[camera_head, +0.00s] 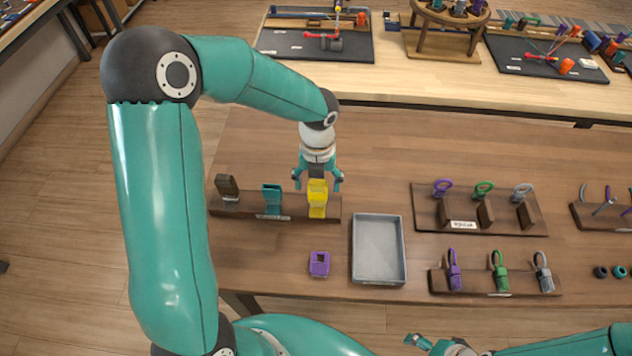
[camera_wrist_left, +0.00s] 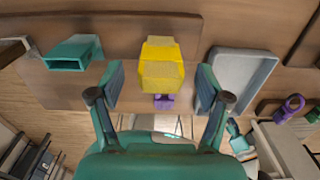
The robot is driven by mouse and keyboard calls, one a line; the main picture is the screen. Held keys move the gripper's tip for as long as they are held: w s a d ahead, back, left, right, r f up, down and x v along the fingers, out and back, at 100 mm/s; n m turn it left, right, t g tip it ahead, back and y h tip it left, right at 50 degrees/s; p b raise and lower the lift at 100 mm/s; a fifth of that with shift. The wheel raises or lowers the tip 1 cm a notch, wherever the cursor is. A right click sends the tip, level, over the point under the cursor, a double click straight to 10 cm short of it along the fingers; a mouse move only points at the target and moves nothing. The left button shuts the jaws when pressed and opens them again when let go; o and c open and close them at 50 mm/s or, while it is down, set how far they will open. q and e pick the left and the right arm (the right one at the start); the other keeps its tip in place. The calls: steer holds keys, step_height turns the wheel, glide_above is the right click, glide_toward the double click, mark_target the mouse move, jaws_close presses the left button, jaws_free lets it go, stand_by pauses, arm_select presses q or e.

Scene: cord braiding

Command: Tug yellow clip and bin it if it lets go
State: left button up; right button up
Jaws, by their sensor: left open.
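The yellow clip (camera_head: 317,206) stands upright at the right end of a wooden rail (camera_head: 246,206). My left gripper (camera_head: 317,181) is open at its top, one finger on each side. In the left wrist view the yellow clip (camera_wrist_left: 161,68) lies between the spread fingers of my left gripper (camera_wrist_left: 160,88), with a gap on both sides. A grey open tray (camera_head: 378,248), likely the bin, is right of the rail and looks empty; it also shows in the wrist view (camera_wrist_left: 241,82). My right gripper (camera_head: 418,341) is low at the bottom edge, its fingers unclear.
On the same rail stand a teal clip (camera_head: 272,198) and a dark brown clip (camera_head: 228,187). A purple clip (camera_head: 319,264) lies on the table left of the tray. Racks with coloured looped pieces (camera_head: 478,212) stand right. Table between rail and tray is clear.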

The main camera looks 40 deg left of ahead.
mark_target(318, 182)
arm_select(q)
steer(key=shift+f, duration=0.6)
steer(key=c, duration=1)
steer(key=o, duration=1)
step_height(318, 182, up, 17)
steer(key=shift+b, duration=0.4)
